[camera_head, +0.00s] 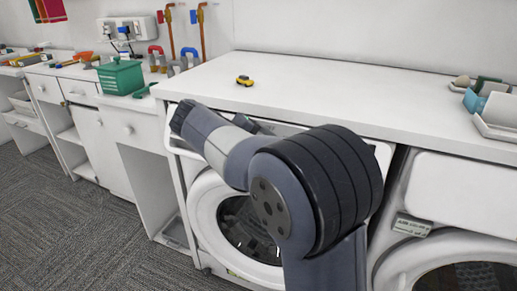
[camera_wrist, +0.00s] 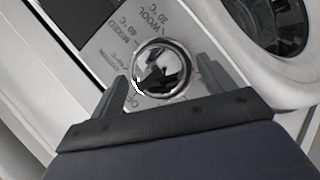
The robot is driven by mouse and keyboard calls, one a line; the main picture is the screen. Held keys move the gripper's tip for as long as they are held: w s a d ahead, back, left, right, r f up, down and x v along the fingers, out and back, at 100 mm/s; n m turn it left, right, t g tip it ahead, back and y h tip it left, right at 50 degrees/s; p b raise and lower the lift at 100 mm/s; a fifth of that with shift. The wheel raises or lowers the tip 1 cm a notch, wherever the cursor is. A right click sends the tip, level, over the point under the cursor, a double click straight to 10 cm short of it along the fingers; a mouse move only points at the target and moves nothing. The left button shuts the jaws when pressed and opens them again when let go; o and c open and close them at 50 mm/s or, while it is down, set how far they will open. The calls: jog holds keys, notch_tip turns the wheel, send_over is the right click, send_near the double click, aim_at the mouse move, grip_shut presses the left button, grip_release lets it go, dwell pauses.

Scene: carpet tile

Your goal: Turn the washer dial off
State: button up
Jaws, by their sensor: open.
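The washer dial (camera_wrist: 160,66) is a round chrome knob on a light panel, in the wrist view. Labels for WOOL 30, MIXED 40, a cotton setting and OFF are printed around it. A small white mark shows at the dial's lower left edge, near the OFF label, which is partly cut off by my gripper. My gripper (camera_wrist: 162,74) is open, with one finger on each side of the dial; I cannot tell whether either finger touches it. In the head view the white washer (camera_head: 207,207) stands under the counter, and my arm hides its dial.
The washer's round door is at the upper right in the wrist view. A second machine (camera_head: 465,195) stands at the right. The white counter (camera_head: 340,88) holds a yellow toy car (camera_head: 244,80) and a tray (camera_head: 497,118). A green box (camera_head: 121,76) sits at the left.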

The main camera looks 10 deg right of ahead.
jog(key=p+v, duration=0.2)
jog(key=v, duration=0.8)
jog(key=b+x, duration=0.2)
jog(key=x, duration=0.9)
jog(key=shift+a+r, duration=0.1)
